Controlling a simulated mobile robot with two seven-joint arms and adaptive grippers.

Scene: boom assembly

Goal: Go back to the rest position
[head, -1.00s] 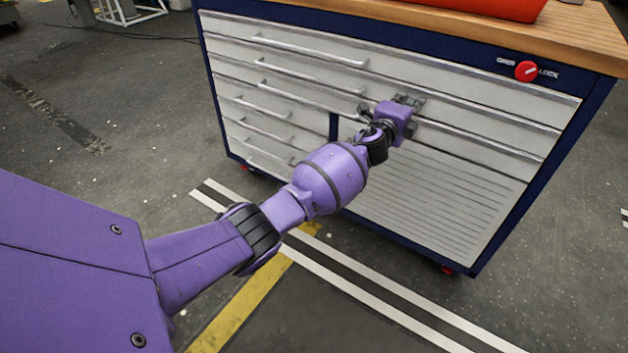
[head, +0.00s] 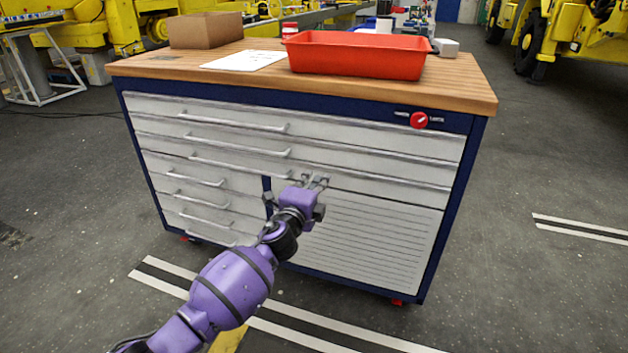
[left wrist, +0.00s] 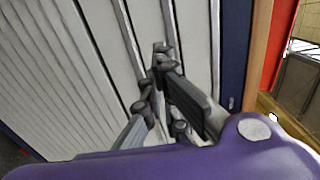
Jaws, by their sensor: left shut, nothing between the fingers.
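My left gripper (head: 315,182) is in front of the tool cabinet's drawer fronts, near the middle. It is shut with nothing between its fingers. In the left wrist view its fingertips (left wrist: 160,62) point toward the pale drawer fronts; I cannot tell whether they touch. The blue tool cabinet (head: 455,215) has light grey drawers with long bar handles (head: 235,125), and the drawers look shut. My right gripper is not in view.
On the cabinet's wooden top (head: 470,90) are a red tray (head: 358,62), a cardboard box (head: 205,30), a white sheet (head: 243,60) and smaller items. A red lock knob (head: 419,120) is at the upper right. Floor to the right is clear.

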